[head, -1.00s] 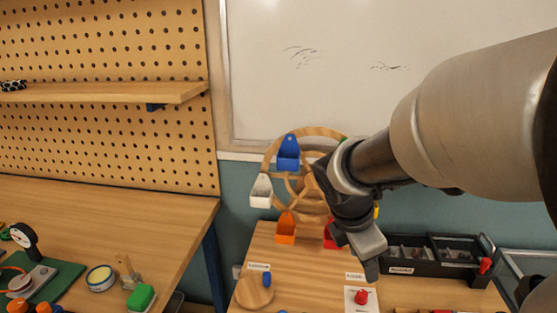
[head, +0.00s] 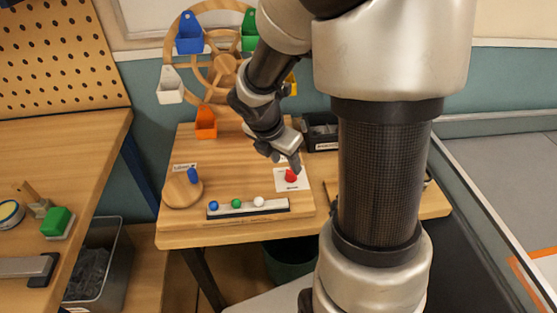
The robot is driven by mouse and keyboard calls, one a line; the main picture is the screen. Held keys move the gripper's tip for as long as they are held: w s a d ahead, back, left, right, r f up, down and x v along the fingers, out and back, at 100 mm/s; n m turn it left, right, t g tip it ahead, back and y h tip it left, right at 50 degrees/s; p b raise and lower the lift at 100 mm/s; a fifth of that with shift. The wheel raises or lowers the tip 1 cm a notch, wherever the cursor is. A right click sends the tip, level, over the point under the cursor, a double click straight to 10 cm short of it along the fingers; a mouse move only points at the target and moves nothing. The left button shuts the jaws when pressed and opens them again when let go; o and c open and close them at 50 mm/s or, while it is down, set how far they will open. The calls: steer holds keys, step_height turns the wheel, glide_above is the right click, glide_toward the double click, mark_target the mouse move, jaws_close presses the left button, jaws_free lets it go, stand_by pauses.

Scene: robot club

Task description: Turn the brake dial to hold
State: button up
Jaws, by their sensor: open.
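A red knob (head: 291,176), which looks like the brake dial, sits on a white square plate (head: 298,186) at the right of the small wooden table. Its label and markings are too small to read. My gripper (head: 285,161) points down just above and behind the red knob, its jaws open and empty. I cannot tell whether a finger touches the knob. A round wooden disc (head: 182,192) with an upright blue handle (head: 193,175) is at the table's left.
A wooden wheel (head: 226,68) with coloured buckets stands at the table's back. A pale rack (head: 247,208) with blue, green and white balls lies at the front. A black tray (head: 320,133) is behind the gripper. A workbench (head: 70,150) stands at left.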

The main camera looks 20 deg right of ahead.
mark_target(290, 171)
steer(key=b+x, duration=0.1)
steer(key=x, duration=0.4)
steer(key=shift+w+d+f+b, duration=0.1)
steer(key=shift+d+f+b, duration=0.1)
steer(key=shift+f+b, duration=0.2)
steer(key=shift+r, duration=0.1)
steer(key=c, duration=1)
steer(key=shift+c, duration=0.2)
